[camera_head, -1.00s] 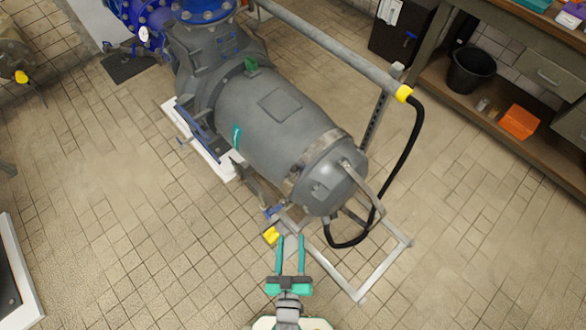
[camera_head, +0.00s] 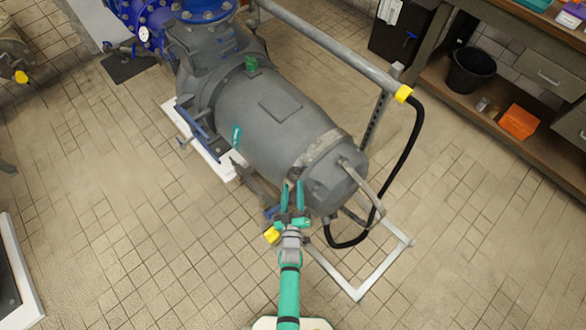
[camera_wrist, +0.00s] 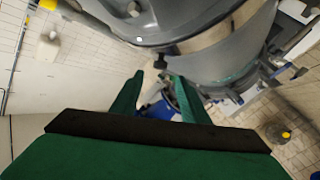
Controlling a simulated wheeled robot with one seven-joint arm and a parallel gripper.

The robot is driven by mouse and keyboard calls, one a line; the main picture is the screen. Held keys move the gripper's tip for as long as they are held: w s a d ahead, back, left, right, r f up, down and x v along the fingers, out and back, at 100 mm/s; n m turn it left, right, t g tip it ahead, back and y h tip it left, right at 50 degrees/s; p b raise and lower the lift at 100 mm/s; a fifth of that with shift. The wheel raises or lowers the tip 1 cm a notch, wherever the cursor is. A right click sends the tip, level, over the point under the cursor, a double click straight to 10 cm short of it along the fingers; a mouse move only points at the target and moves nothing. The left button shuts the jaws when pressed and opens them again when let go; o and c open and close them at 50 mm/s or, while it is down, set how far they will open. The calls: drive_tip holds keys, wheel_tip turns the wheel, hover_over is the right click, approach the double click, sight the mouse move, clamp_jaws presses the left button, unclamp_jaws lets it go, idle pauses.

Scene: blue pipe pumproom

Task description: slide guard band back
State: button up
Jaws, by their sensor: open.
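The guard band (camera_head: 322,149) is a light grey strip wrapped around the grey motor (camera_head: 262,118), close to its near end cap. In the head view, my gripper (camera_head: 292,186) is open, with its two green fingers pointing at the lower left side of the motor near the band. The fingers overlap the band's lower end in that view, so I cannot tell whether they touch it. In the wrist view, my gripper (camera_wrist: 150,78) shows two spread green fingers with nothing between them. The motor's grey casing (camera_wrist: 205,68) fills the upper right there.
A metal frame (camera_head: 383,269) and a black hose (camera_head: 411,143) stand right of the motor. A yellow-ended pipe (camera_head: 340,52) runs above it. A yellow-capped part (camera_head: 272,235) is just left of my gripper.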

sight(293, 170)
drive_tip(key=w, duration=0.9)
drive_tip(key=shift+w+a, duration=0.1)
drive_tip(key=shift+w, duration=0.05)
drive_tip(key=shift+c, duration=0.2)
clamp_jaws()
